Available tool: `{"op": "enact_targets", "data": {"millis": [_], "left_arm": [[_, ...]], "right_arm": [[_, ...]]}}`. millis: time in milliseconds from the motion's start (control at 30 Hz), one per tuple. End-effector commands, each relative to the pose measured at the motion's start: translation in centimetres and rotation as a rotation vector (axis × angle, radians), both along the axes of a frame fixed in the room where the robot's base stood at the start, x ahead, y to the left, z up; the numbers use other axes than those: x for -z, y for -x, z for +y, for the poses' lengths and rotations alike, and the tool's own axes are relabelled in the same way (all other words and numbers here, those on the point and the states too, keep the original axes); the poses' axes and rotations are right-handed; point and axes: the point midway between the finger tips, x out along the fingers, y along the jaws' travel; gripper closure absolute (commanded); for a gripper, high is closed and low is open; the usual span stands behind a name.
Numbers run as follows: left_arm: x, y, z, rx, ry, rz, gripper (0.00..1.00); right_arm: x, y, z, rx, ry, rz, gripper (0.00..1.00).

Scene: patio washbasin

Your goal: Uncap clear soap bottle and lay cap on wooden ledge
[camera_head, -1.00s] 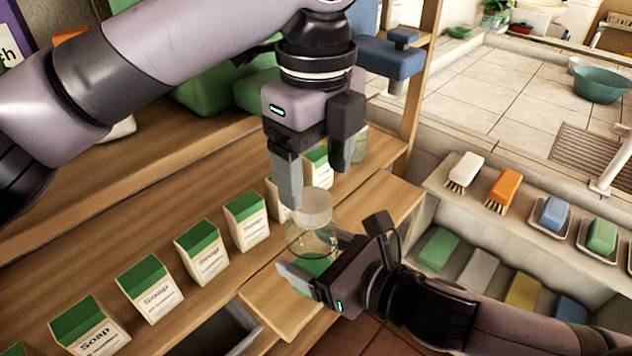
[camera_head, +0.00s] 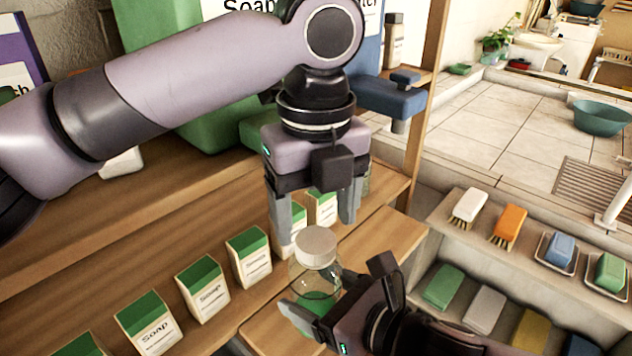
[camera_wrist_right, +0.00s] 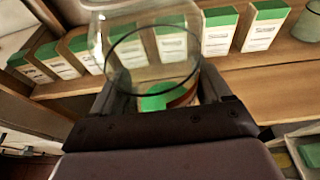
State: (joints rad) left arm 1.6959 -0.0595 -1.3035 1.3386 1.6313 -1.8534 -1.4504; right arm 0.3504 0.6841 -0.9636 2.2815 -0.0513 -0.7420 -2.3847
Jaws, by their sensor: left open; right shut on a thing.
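The clear soap bottle (camera_head: 316,283) has a pale round cap (camera_head: 316,245) on top and some green at its bottom. It stands upright. My right gripper (camera_head: 312,318) is shut on the lower part of the bottle; the right wrist view shows the clear bottle (camera_wrist_right: 150,50) between its fingers. My left gripper (camera_head: 318,222) points down, open and empty, with its fingers spread above and behind the cap; contact with the cap does not show. The wooden ledge (camera_head: 385,240) runs behind and beside the bottle, partly hidden by my right arm.
A row of green-and-white soap boxes (camera_head: 202,288) stands along the wooden shelf to the left. Brushes (camera_head: 508,225) and soap dishes (camera_head: 557,250) sit on the shelf at right. Another clear jar (camera_wrist_right: 307,24) stands behind, in the right wrist view. The ledge right of the bottle has bare room.

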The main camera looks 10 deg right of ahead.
Motion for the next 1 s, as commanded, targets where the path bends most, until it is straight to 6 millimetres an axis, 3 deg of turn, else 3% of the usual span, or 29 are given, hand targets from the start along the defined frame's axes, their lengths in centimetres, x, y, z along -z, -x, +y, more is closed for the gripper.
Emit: {"op": "enact_targets", "data": {"millis": [233,567,600,767,1000], "left_arm": [[2.8,0.0,0.0,-0.001,-0.001,0.001,0.28],[3.3,0.0,0.0,-0.002,0.0,0.0,0.28],[3.3,0.0,0.0,-0.002,0.0,0.0,0.34],[3.3,0.0,0.0,-0.002,0.0,0.0,0.85],[3.2,0.0,0.0,-0.031,0.0,0.0,0.86]], "right_arm": [[-0.1,0.0,0.0,0.0,-0.001,-0.002,1.0],[-0.1,0.0,0.0,0.0,-0.001,-0.002,1.0],[-0.1,0.0,0.0,0.0,-0.001,-0.002,1.0],[-0.1,0.0,0.0,0.0,-0.001,-0.002,1.0],[-0.1,0.0,0.0,0.0,-0.001,-0.002,1.0]]}}
